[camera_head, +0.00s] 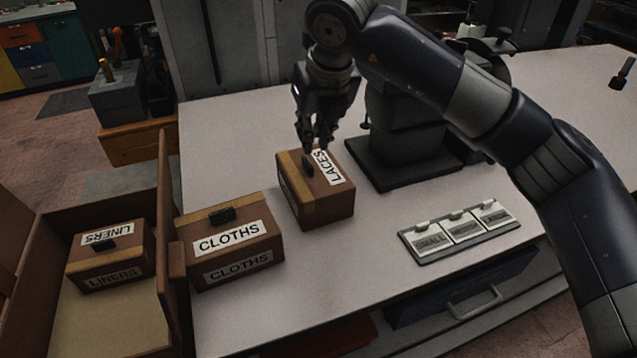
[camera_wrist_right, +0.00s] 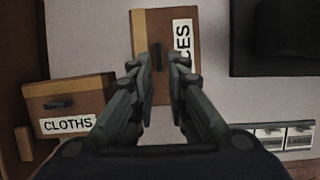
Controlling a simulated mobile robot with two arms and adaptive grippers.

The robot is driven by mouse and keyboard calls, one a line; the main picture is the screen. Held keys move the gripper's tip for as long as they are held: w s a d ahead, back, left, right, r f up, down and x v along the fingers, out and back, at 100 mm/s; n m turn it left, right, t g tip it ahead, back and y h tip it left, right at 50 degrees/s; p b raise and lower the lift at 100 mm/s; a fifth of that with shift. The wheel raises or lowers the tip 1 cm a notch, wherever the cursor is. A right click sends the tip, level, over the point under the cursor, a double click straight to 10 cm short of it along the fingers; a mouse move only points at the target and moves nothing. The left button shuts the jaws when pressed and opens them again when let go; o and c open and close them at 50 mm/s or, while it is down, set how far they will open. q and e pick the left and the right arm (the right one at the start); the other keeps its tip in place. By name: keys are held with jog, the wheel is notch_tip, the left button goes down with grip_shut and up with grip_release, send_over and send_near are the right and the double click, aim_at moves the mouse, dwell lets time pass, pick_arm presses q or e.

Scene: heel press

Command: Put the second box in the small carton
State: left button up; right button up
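The brown LACES box (camera_head: 315,195) stands on the white table with a small black handle on top. My right gripper (camera_head: 317,148) is above it, fingers pointing down at the handle. In the right wrist view, the gripper (camera_wrist_right: 163,78) has a gap between its fingertips, and the handle (camera_wrist_right: 158,56) shows at that gap; I cannot tell whether a finger touches it. The CLOTHS box (camera_head: 230,242) stands to the left of the LACES box. The LINERS box (camera_head: 110,258) sits inside an open brown carton (camera_head: 105,325) at the far left. My left gripper is not in view.
A tray (camera_head: 470,246) with cards, one reading SMALL, lies at the right. A dark machine (camera_head: 405,135) stands behind it. The carton's upright flap (camera_head: 165,215) rises beside the CLOTHS box. The table's front middle is clear.

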aim_at(308, 161)
jog(key=x, duration=0.3)
jog(key=shift+r, duration=0.1)
jog(key=p+x, duration=0.1)
jog(key=x, duration=0.1)
jog(key=p+x, duration=0.1)
jog(key=x, duration=0.1)
jog(key=shift+s+p, duration=0.3)
jog(key=shift+w+f, duration=0.2)
jog(key=shift+f, duration=0.5)
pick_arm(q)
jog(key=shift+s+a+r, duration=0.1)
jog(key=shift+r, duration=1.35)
pick_arm(e)
grip_shut()
jog(key=shift+r, duration=0.1)
